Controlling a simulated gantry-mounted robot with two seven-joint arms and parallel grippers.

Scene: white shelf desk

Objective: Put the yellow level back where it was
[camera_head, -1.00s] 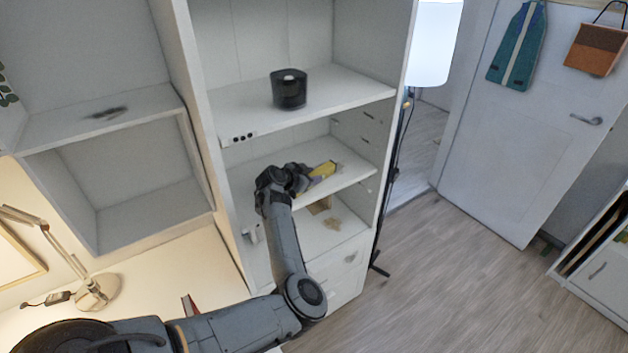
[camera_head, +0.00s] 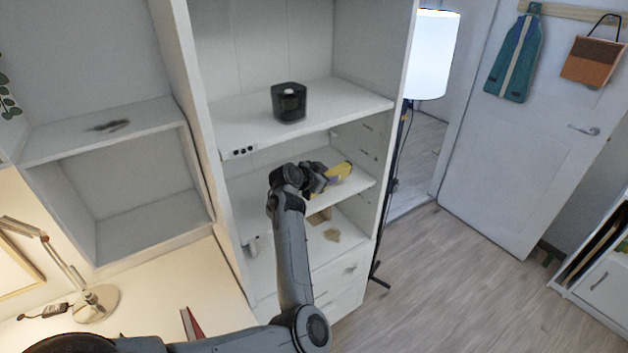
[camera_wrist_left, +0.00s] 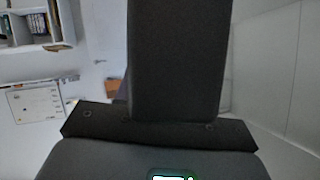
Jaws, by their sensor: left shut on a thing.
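The yellow level (camera_head: 339,173) shows in the head view at the middle shelf (camera_head: 352,189) of the white shelf unit, partly hidden by my left gripper. My left gripper (camera_head: 324,178) reaches into this compartment from the left and is shut on the level. Whether the level touches the shelf board, I cannot tell. In the left wrist view the dark body of my gripper (camera_wrist_left: 178,60) fills the middle, and the level cannot be made out there. My right gripper is not in view.
A black round container (camera_head: 289,102) stands on the shelf above. A small brown patch or item (camera_head: 332,235) lies on the shelf below. A floor lamp (camera_head: 432,55) stands right of the unit. A desk lamp (camera_head: 96,302) is at the lower left.

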